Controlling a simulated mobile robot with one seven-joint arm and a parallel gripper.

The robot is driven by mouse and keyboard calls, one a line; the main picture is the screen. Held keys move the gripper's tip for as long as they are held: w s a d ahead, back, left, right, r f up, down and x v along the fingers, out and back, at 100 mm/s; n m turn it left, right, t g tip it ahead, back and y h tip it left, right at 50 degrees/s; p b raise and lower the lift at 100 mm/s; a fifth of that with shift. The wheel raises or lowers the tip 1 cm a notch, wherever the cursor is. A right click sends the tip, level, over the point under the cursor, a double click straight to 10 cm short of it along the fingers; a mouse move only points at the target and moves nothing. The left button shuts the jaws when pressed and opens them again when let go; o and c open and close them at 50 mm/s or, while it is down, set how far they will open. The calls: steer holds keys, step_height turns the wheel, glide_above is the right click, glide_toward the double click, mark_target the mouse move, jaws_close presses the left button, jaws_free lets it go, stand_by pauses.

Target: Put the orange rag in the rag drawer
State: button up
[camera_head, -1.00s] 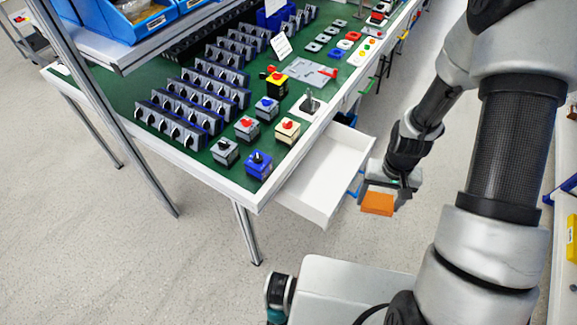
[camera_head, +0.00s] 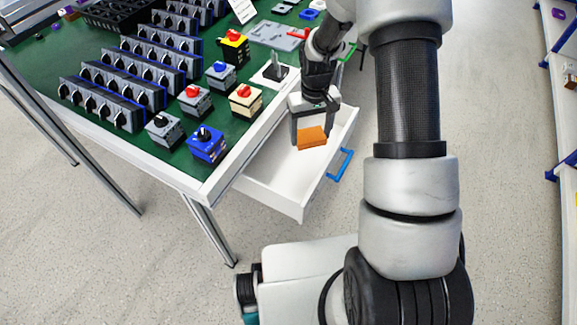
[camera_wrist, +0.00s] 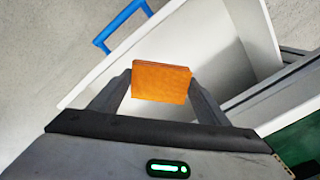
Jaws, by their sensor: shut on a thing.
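The orange rag (camera_head: 312,138) is a small folded block. My gripper (camera_head: 311,135) is shut on it and holds it over the open white drawer (camera_head: 272,187). The wrist view shows the rag (camera_wrist: 161,81) between the two fingers, with the drawer's white interior (camera_wrist: 210,50) behind it. The drawer is pulled out from under the green-topped bench and has a blue handle (camera_head: 340,165), also in the wrist view (camera_wrist: 122,24). The part of the drawer I see looks empty; my gripper hides some of it. I cannot tell the rag's exact height above the drawer floor.
The bench top (camera_head: 130,135) holds rows of grey rotary switches (camera_head: 100,104) and several loose ones, such as a blue switch (camera_head: 206,144) near the front corner. The bench's white edge (camera_head: 232,157) runs close beside my gripper. Open floor (camera_head: 500,200) lies to the right.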

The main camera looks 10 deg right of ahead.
mark_target(308, 161)
steer(key=shift+w+f+b, duration=0.3)
steer(key=shift+w+f, duration=0.05)
steer(key=shift+f, duration=0.3)
steer(key=shift+w+f, duration=0.1)
steer(key=shift+f, duration=0.15)
step_height(308, 161, down, 9)
steer(key=b, duration=0.2)
steer(key=shift+f+b, duration=0.15)
steer(key=shift+b, duration=0.15)
steer(key=shift+f, duration=0.25)
steer(key=o, duration=1.1)
steer(key=shift+r, duration=0.1)
